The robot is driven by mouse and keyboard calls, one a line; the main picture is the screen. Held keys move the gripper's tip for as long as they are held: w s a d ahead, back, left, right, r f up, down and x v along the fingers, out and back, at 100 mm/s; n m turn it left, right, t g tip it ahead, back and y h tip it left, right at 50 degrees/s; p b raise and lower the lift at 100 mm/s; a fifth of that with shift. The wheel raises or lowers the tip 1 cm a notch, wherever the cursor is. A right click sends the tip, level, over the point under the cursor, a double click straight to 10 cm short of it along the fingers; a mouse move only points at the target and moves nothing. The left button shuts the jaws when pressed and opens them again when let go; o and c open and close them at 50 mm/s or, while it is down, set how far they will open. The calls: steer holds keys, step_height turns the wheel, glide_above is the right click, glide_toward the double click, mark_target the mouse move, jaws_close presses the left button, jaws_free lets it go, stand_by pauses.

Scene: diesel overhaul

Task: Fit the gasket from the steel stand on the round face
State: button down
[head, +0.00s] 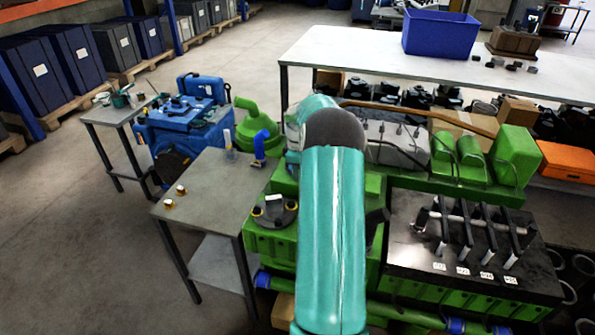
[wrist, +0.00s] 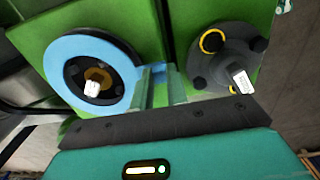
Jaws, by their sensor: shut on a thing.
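My gripper (wrist: 161,84) is shut on the right edge of a flat light-blue ring, the gasket (wrist: 66,53), in the wrist view. The gasket surrounds a black round face (wrist: 72,87) with a brass-coloured hub and white tip at its centre. I cannot tell whether the gasket touches the green surface behind it or is held just in front. In the head view my teal arm hides the gripper, the gasket and this face. A grey steel stand (head: 217,190) is left of the green engine, with two small brass pieces (head: 169,203) on it.
A second dark flange (wrist: 226,66) with a white tag and yellow ring is right of my jaws; it also shows in the head view (head: 275,214). A black injector rack (head: 475,235) is right of my arm. Open floor (head: 80,240) lies left.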

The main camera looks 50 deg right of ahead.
steer(key=shift+f, duration=0.85)
stand_by(0.5)
steer(key=c, duration=1.3)
jaws_free()
